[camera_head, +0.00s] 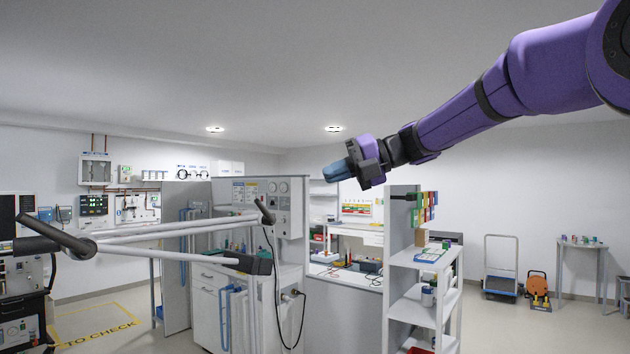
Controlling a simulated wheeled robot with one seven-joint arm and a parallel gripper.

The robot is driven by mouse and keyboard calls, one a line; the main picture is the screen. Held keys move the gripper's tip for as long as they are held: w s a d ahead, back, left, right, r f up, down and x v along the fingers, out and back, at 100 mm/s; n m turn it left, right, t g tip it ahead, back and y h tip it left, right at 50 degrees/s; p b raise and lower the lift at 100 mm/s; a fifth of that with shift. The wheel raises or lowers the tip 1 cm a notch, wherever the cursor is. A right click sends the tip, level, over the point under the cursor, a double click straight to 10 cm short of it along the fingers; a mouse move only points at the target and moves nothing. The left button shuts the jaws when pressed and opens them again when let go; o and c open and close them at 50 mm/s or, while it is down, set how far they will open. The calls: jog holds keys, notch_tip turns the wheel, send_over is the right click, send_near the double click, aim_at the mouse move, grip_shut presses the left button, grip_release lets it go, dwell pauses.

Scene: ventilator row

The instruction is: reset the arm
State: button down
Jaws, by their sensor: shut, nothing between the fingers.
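My arm (480,105) is purple with black joints. It reaches in from the upper right and stretches out toward the middle of the view, above the furniture. My gripper (338,171) is at its end, with blue-grey fingers pointing left. The fingers are together and nothing shows between them. The gripper is in the air, apart from the shelf and the panels behind it.
White support arms (180,231) with dark ends cross the left foreground. A white shelf unit (408,258) stands below my arm. A grey partition (345,316) and a cabinet (208,300) fill the middle. A trolley (500,270) and open floor lie at right.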

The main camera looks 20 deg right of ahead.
jog(key=shift+s+d+r, duration=0.2)
jog(key=shift+d, duration=0.3)
